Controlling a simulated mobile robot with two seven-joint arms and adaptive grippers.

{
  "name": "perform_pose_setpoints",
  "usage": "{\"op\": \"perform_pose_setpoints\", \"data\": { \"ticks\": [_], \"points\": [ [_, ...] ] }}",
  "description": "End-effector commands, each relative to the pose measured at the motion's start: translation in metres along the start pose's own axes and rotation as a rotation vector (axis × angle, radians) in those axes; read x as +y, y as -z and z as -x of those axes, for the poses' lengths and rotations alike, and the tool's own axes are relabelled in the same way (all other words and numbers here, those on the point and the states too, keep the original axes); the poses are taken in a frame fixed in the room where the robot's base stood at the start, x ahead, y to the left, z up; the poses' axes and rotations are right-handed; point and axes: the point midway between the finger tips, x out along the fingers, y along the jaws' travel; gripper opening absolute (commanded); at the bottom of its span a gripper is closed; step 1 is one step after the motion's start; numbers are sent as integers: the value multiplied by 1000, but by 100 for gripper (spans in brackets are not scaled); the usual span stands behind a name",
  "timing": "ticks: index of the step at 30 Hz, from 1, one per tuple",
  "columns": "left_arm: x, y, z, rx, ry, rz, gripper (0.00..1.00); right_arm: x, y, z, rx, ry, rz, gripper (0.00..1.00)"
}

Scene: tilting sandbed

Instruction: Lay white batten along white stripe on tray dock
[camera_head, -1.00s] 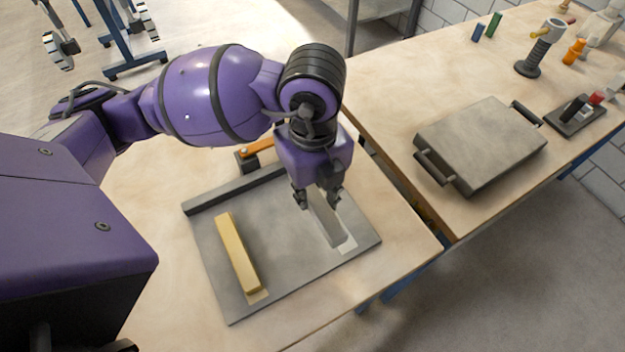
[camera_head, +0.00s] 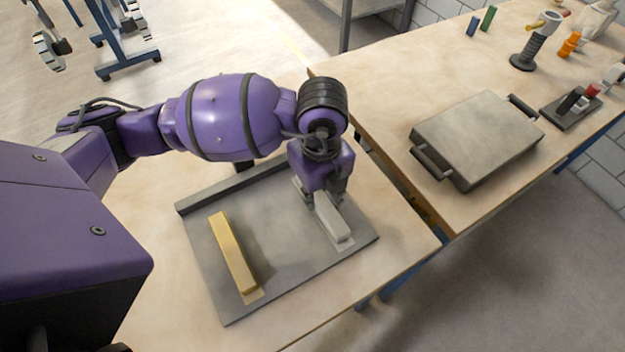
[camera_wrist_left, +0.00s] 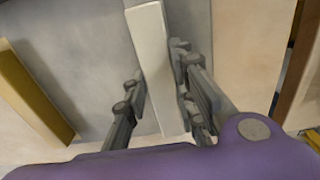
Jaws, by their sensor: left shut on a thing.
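The white batten (camera_head: 334,221) lies lengthwise over the white stripe (camera_head: 346,246) on the right of the grey tray dock (camera_head: 285,268). A pale end of the stripe shows past the batten's near end. My left gripper (camera_head: 327,196) is low over the dock, shut on the batten toward its far end. In the left wrist view, the batten (camera_wrist_left: 152,45) runs between the fingers of the gripper (camera_wrist_left: 160,76). The fingers hide part of its sides. I cannot tell whether its underside touches the dock. My right gripper is not in view.
A yellow batten (camera_head: 232,252) lies on the dock's left over a yellow stripe (camera_head: 252,297). The dock has a dark raised bar (camera_head: 205,198) at its back. A grey lidded box (camera_head: 477,138) stands on the right-hand table. The dock's middle is clear.

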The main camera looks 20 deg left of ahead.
Motion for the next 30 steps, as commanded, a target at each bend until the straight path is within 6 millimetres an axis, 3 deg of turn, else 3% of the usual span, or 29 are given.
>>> {"op": "perform_pose_setpoints", "data": {
  "ticks": [2, 3, 7, 16, 20, 30],
  "points": [
    [0, 0, -3, 1, 0, 0, 0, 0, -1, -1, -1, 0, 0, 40],
    [0, 0, -3, 0, 0, 0, 27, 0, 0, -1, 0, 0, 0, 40],
    [0, 0, -3, 0, 0, 0, 43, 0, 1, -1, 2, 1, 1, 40],
    [0, 0, -2, 0, 0, 0, 43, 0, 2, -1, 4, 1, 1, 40],
    [-1, 0, 9, -2, 2, -1, 43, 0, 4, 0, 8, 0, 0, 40],
    [-2, -1, 80, -4, 7, -1, 43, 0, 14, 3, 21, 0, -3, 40]
  ]
}}
